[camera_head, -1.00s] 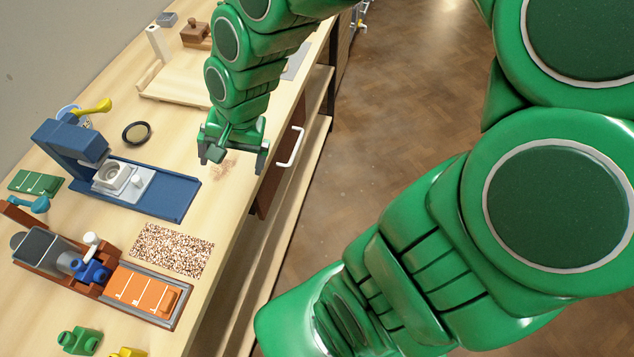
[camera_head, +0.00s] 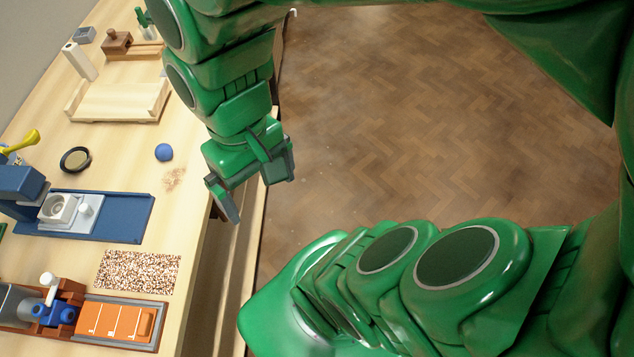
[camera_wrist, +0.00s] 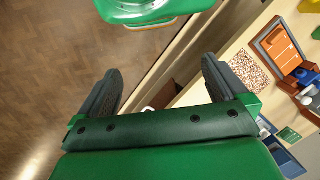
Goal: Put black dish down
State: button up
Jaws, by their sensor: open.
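A small round black dish (camera_head: 75,160) with a tan inside sits on the wooden worktop (camera_head: 125,215), left of centre in the head view. My gripper (camera_head: 255,195) is beyond the worktop's front edge, to the right of the dish and well apart from it. Its two fingers are spread with nothing between them. In the wrist view my gripper (camera_wrist: 160,95) also shows open and empty, over the floor and the bench front. The dish cannot be made out in the wrist view.
A blue ball (camera_head: 164,152) lies near the worktop edge. A blue device (camera_head: 120,215), a speckled mat (camera_head: 138,271) and an orange-topped unit (camera_head: 115,320) stand nearer. A wooden tray (camera_head: 118,102) is farther back. Open floor (camera_head: 400,120) lies to the right.

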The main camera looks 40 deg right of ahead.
jog(key=shift+w+d+m+h, duration=0.1)
jog(key=shift+d+m+h, duration=0.3)
jog(key=shift+d, duration=0.85)
notch_tip(320, 180, up, 5)
jog(key=w+a+r+m+t+y, duration=0.1)
jog(key=w+a+m+y, duration=0.6)
jog(key=w+a, duration=1.05)
jog(key=w+a+f+m+t+y, duration=0.1)
jog(key=w+m+t+y, duration=0.2)
jog(key=w+m, duration=0.8)
jog(key=w+a+m+t+y, duration=0.2)
jog(key=w+m+t, duration=0.15)
jog(key=w, duration=1.35)
send_near(75, 159)
jog(key=shift+w+a+r+m+g+y, duration=0.2)
jog(key=shift+w+m+g+y, duration=0.15)
jog(key=shift+w+m, duration=0.15)
jog(key=shift+f, duration=0.35)
jog(key=shift+x, duration=3.8)
